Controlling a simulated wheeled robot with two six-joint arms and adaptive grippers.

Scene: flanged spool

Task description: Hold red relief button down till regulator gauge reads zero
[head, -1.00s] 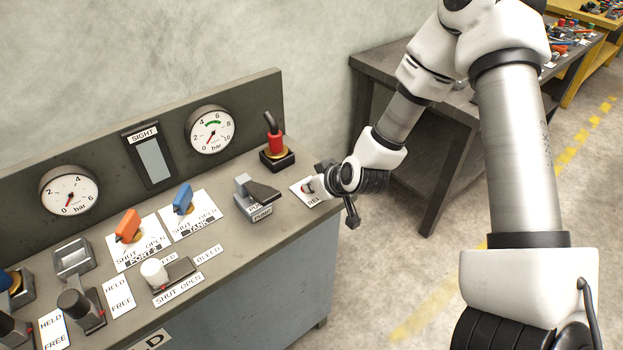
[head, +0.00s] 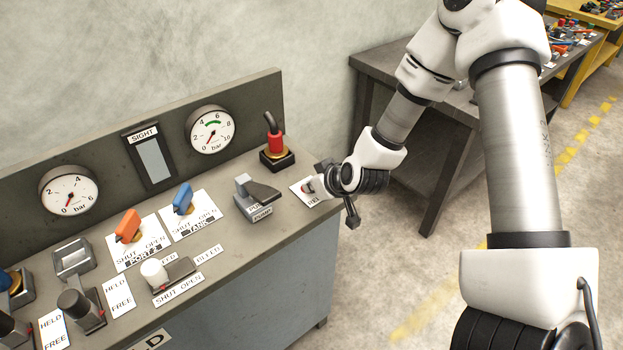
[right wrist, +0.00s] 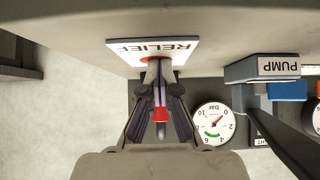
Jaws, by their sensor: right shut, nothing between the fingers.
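The relief plate (head: 301,193) lies at the right end of the bench top. In the right wrist view, the white RELIEF label (right wrist: 180,48) shows a sliver of the red button (right wrist: 144,60) behind my fingertips. My right gripper (head: 314,186) is shut and empty, its fingertips at the button and seemingly touching it; how far it is pressed is hidden. The gauge with the green arc (head: 211,130) has its needle near the 0 end; it also shows upside down in the right wrist view (right wrist: 212,122). My left gripper is not in view.
A second gauge (head: 68,191), the sight window (head: 154,160) and a red fitting (head: 275,143) are along the back. The pump lever (head: 259,199) stands left of my gripper. Orange (head: 128,225) and blue (head: 183,198) valve handles stand further left. A dark table (head: 400,80) is behind.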

